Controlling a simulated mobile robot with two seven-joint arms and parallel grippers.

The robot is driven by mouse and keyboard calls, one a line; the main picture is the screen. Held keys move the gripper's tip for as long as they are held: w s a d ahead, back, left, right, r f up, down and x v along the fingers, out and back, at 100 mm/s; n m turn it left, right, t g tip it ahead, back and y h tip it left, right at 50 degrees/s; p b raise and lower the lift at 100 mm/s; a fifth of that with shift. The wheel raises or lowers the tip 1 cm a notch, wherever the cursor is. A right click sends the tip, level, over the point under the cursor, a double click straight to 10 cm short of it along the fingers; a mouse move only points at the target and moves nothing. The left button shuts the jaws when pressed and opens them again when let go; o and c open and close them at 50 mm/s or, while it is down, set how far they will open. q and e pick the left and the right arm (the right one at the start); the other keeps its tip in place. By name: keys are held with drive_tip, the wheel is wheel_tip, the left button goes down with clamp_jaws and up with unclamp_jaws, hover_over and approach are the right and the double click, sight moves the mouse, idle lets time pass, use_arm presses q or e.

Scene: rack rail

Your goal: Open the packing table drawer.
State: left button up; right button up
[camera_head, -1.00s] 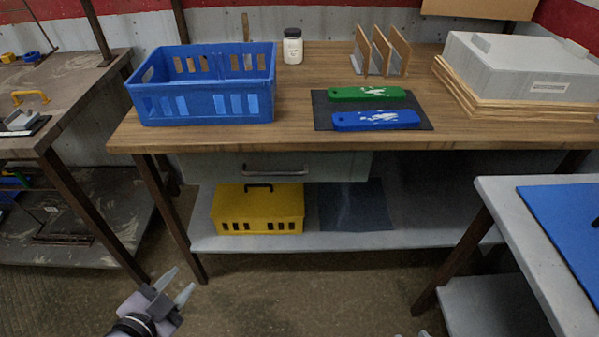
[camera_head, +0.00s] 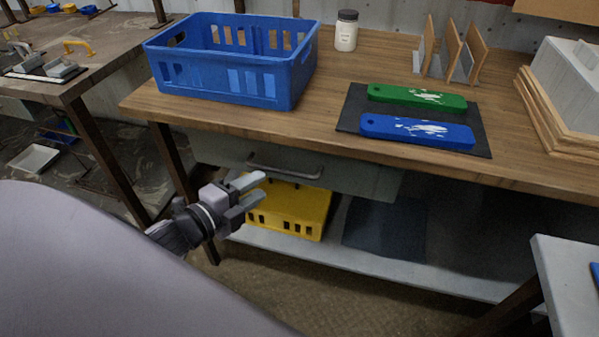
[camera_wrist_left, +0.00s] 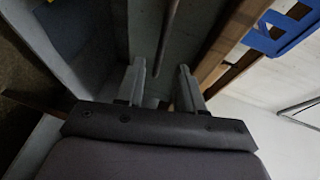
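The packing table (camera_head: 225,115) has a grey-green drawer (camera_head: 365,183) under its wooden top. The drawer looks shut, with its front beneath the table edge. A metal bar handle (camera_head: 285,168) runs across the drawer front. My left gripper (camera_head: 259,188) is open and empty, just in front of and below the handle in the head view. In the left wrist view the handle bar (camera_wrist_left: 169,35) lies beyond and between the spread fingers of my left gripper (camera_wrist_left: 160,67), across the drawer front (camera_wrist_left: 146,28). I see no contact. My right gripper is not in view.
A yellow box (camera_head: 290,210) sits on the lower shelf (camera_head: 390,270), close behind my gripper. A grey side table (camera_head: 570,290) is at right.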

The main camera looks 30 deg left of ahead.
sight(280, 172)
use_arm(q)
drive_tip(key=shift+b+x, duration=0.3)
drive_tip(key=shift+x, duration=3.25)
drive_tip(key=shift+r, duration=0.1)
clamp_jaws()
